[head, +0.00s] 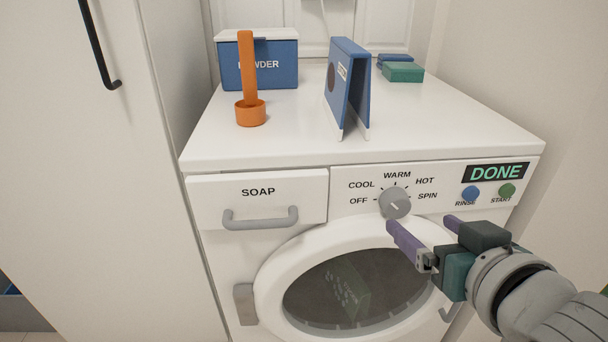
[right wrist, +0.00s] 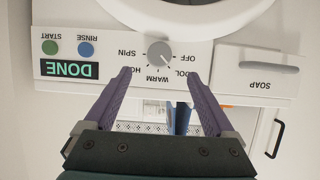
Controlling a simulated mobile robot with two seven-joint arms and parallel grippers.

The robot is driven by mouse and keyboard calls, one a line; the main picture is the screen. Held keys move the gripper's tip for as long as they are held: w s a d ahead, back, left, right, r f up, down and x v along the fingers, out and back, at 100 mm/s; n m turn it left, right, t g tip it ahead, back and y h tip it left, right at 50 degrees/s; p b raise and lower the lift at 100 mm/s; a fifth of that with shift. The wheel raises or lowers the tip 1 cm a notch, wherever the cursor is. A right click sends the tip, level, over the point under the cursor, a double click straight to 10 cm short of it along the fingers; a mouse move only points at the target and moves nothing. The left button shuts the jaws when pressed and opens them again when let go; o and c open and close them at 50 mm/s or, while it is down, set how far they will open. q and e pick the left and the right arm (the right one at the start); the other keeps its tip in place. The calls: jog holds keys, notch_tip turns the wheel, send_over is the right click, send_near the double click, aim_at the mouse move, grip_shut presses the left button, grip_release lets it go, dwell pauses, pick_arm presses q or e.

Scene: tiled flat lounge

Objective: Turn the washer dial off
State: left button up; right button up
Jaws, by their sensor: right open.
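The washer (head: 225,140) is white, with a control panel on its upper front. Its grey round dial (head: 394,203) has OFF, COOL, WARM, HOT and SPIN labels around it. The dial also shows in the right wrist view (right wrist: 160,54), upside down, where its light mark appears to point toward COOL. My right gripper (head: 420,223) has purple fingers and is open and empty, just below and right of the dial in the head view. In the right wrist view the dial lies between and beyond the fingertips (right wrist: 159,73), apparently untouched. My left gripper is not in view.
A soap drawer (head: 258,197) is shut left of the dial. Blue RINSE (head: 469,193) and green START (head: 506,190) buttons sit right, under a DONE display (head: 496,173). A powder box (head: 230,75), orange scoop (head: 250,112) and blue folded stand (head: 348,85) are on top.

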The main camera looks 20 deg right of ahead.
aim_at(399, 208)
jog(key=b+x, duration=0.3)
jog(key=x, duration=0.5)
jog(key=shift+w+f, duration=0.25)
jog(key=shift+w, duration=0.1)
jog(key=shift+w+d+f, duration=0.1)
jog(key=shift+w+d, duration=0.05)
jog(key=shift+w, duration=0.3)
jog(key=c, duration=1.4)
